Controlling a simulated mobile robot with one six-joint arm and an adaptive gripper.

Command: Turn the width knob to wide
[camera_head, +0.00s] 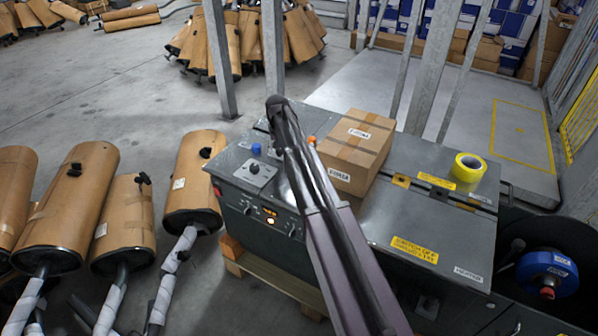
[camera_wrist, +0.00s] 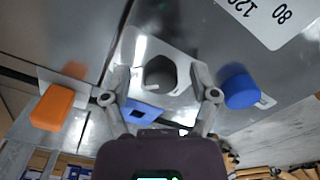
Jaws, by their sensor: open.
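The machine (camera_head: 370,225) has a dark knob (camera_head: 254,168) on a light plate on its top left, beside a blue button (camera_head: 256,149). In the wrist view a dark faceted knob (camera_wrist: 160,73) on a shiny plate sits between the fingers of my gripper (camera_wrist: 160,84). The fingers are apart; I cannot tell whether they touch the knob. A white scale plate (camera_wrist: 268,15) reading 80 and 120 is at upper right; its knob is out of that view. No width label is legible. In the head view my arm hides the fingers.
The blue button (camera_wrist: 240,88) and an orange button (camera_wrist: 52,108) flank my gripper in the wrist view. A carton (camera_head: 355,150) and yellow tape roll (camera_head: 470,167) stand on the machine. Brown mufflers (camera_head: 75,205) stand at left; a post (camera_head: 272,55) rises behind my arm.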

